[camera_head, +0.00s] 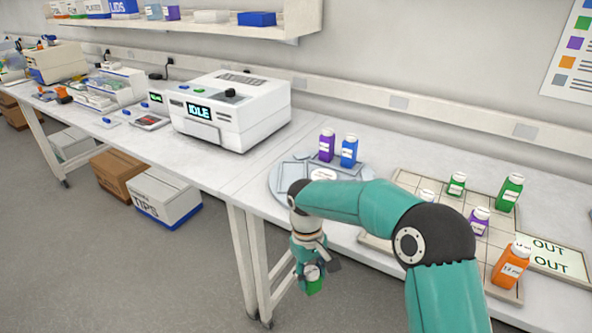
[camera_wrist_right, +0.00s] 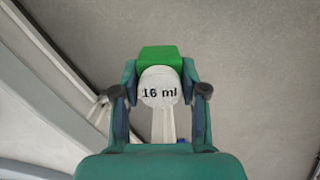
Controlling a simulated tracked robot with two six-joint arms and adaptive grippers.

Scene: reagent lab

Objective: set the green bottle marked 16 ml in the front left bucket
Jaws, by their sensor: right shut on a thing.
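The green bottle (camera_head: 314,285) is held in my right gripper (camera_head: 311,268), in front of the bench edge and over the floor. In the right wrist view the gripper's two fingers clasp the bottle's sides; its white face reads 16 ml (camera_wrist_right: 160,92) and its green part (camera_wrist_right: 160,57) shows above. A round grey holder (camera_head: 276,187) with buckets lies on the bench behind my right forearm. A purple bottle (camera_head: 326,146) and a blue bottle (camera_head: 348,151) stand at its back. My arm hides much of its front, and the front left bucket is not clearly seen. My left gripper is not in view.
A gridded tray (camera_head: 405,178) at the right holds green bottles (camera_head: 509,192), a purple bottle (camera_head: 478,221) and an orange bottle (camera_head: 511,266), beside an OUT mat (camera_head: 570,270). A white machine reading IDLE (camera_head: 235,110) stands left of the holder. Boxes sit on the floor.

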